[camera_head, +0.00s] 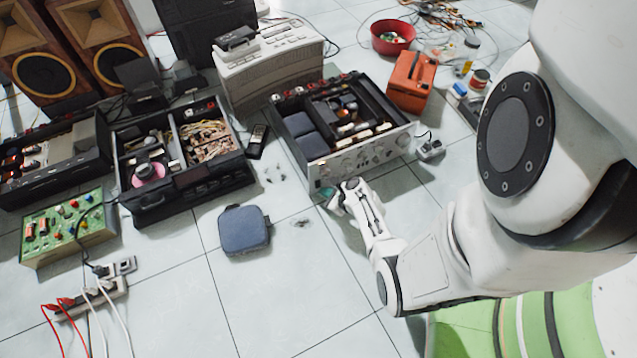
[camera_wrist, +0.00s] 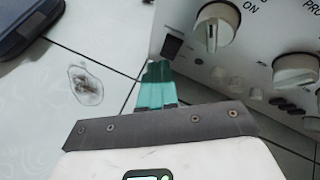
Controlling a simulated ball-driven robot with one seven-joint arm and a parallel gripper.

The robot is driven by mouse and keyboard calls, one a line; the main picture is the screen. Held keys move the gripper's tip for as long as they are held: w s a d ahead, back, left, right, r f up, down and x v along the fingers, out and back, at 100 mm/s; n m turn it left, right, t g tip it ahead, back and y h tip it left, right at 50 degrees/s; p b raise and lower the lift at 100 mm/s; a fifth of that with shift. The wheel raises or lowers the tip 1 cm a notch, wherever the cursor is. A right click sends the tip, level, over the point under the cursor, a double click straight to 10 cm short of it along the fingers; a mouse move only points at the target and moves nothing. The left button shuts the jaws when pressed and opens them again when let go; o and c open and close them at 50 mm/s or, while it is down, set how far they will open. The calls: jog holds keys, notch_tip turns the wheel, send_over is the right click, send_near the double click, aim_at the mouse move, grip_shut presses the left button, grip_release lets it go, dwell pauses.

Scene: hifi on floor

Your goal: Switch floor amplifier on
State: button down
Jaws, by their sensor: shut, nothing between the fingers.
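The floor amplifier (camera_head: 367,152) stands open-topped on the tiles, its silver front panel with several knobs facing me. In the wrist view its panel (camera_wrist: 279,52) shows a white knob (camera_wrist: 216,27) beside the letters "ON", a second knob (camera_wrist: 296,70) to the right, and a dark square (camera_wrist: 172,47) near the panel's left edge. My gripper (camera_head: 331,196) is at the panel's lower left corner. In the wrist view its teal fingertips (camera_wrist: 157,72) are shut and empty, just below the dark square. I cannot tell whether they touch the panel.
A blue-grey pouch (camera_head: 244,230) lies on the floor left of my gripper. Opened devices (camera_head: 182,160) stand further left, and an orange box (camera_head: 411,80) stands behind right. A power strip (camera_head: 90,297) with cables lies at lower left. The floor in front of the amplifier is mostly clear.

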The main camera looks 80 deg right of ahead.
jog(key=shift+s+a+f, duration=0.15)
jog(key=shift+s+a, duration=0.65)
jog(key=shift+a, duration=0.15)
jog(key=shift+s+a+f, duration=0.15)
jog(key=shift+s+a, duration=0.65)
jog(key=shift+a, duration=0.1)
jog(key=w+a+r+n+g+y+p, duration=0.1)
jog(key=w+a+r+n+y, duration=0.4)
jog(key=a+n, duration=0.4)
jog(key=w+a+r+n+g+y+p, duration=0.1)
jog(key=w+a+r+n+y+p, duration=0.2)
jog(key=a+r+n, duration=0.65)
jog(key=s+a+r+n+g, duration=0.2)
jog(key=a+r+n+g, duration=0.15)
jog(key=n, duration=0.75)
jog(key=s+a+r+n+g+h+p, duration=0.1)
jog(key=s+r+n, duration=0.1)
jog(key=r+n, duration=0.3)
jog(key=s+a+r+n+g+h, duration=0.1)
jog(key=s+r+n+g, duration=0.15)
jog(key=r, duration=0.35)
notch_tip(320, 180, up, 38)
jog(key=t+p, duration=0.1)
jog(key=p, duration=3.7)
jog(key=shift+s+d+n, duration=0.15)
jog(key=shift+n, duration=0.25)
